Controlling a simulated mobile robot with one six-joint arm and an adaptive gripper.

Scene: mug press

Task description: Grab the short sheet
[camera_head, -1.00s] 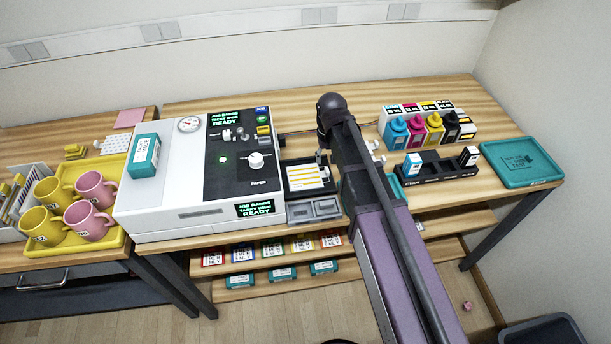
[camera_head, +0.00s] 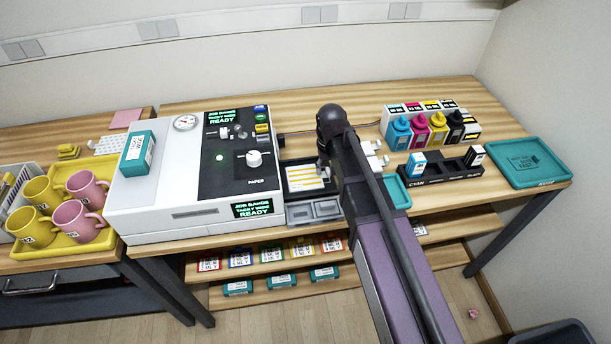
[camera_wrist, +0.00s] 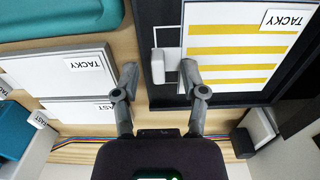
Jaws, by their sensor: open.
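A white sheet with yellow stripes (camera_head: 308,179) lies in a black tray (camera_head: 287,171) right of the press. My gripper (camera_wrist: 160,70) is open at the tray's edge. One finger is over the tray beside the sheet's edge, the other outside it. A small pale block (camera_wrist: 158,66) shows between the fingertips; I cannot tell contact. In the head view my arm partly hides the gripper and tray.
White slabs labelled TACKY (camera_wrist: 60,70) and FAST (camera_wrist: 85,112) lie beside the black tray. The press (camera_head: 165,200) stands left of it. A small teal tray (camera_head: 396,192), ink bottles (camera_head: 421,131) and a large teal tray (camera_head: 530,163) are to the right.

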